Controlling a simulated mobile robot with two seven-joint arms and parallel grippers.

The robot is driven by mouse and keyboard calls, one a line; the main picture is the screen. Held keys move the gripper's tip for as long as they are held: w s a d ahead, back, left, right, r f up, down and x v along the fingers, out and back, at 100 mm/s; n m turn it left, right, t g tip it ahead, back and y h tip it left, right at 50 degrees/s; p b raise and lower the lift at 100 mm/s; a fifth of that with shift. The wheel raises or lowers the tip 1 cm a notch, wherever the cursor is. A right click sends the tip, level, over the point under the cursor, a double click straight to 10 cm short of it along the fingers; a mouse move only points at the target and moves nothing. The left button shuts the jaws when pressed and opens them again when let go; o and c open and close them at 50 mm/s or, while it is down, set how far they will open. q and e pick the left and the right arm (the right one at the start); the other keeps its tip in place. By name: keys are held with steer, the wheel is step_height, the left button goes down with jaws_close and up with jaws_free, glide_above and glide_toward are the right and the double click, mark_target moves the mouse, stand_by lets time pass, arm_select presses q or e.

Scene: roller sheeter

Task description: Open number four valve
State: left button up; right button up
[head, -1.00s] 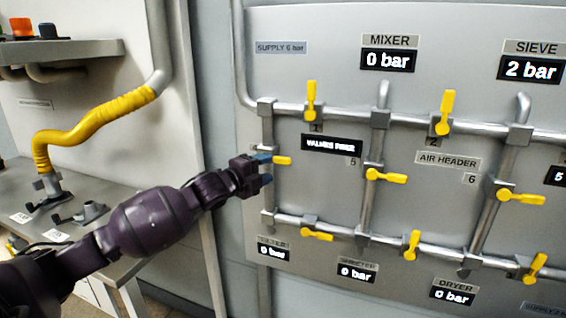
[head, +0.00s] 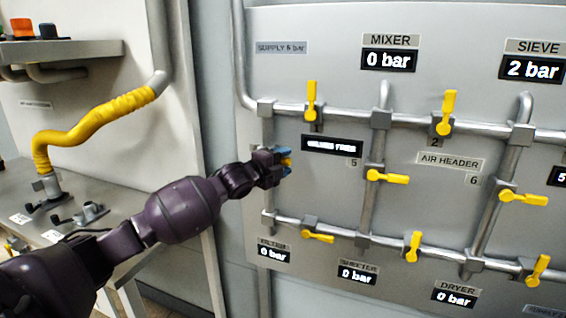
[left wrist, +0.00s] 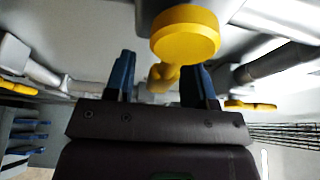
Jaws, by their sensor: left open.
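A grey valve panel (head: 330,190) carries pipes with several yellow valve handles. My left gripper (head: 287,163) is open at the handle (head: 286,162) on the leftmost vertical pipe, its blue fingers around or just in front of it. This handle is mostly hidden by the fingers, and its number cannot be read. In the left wrist view a yellow handle (left wrist: 186,34) with a round end shows between and beyond the open fingers. I cannot tell whether they touch it. My right gripper is not in view.
Other yellow handles sit nearby: number 1 (head: 311,100) above, one below (head: 318,237), number 5 (head: 386,177) to the right. Displays read MIXER 0 bar (head: 389,60) and SIEVE 2 bar (head: 531,69). A bench with a yellow hose (head: 95,120) stands at left.

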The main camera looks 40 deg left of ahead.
arm_select(q)
jaws_close()
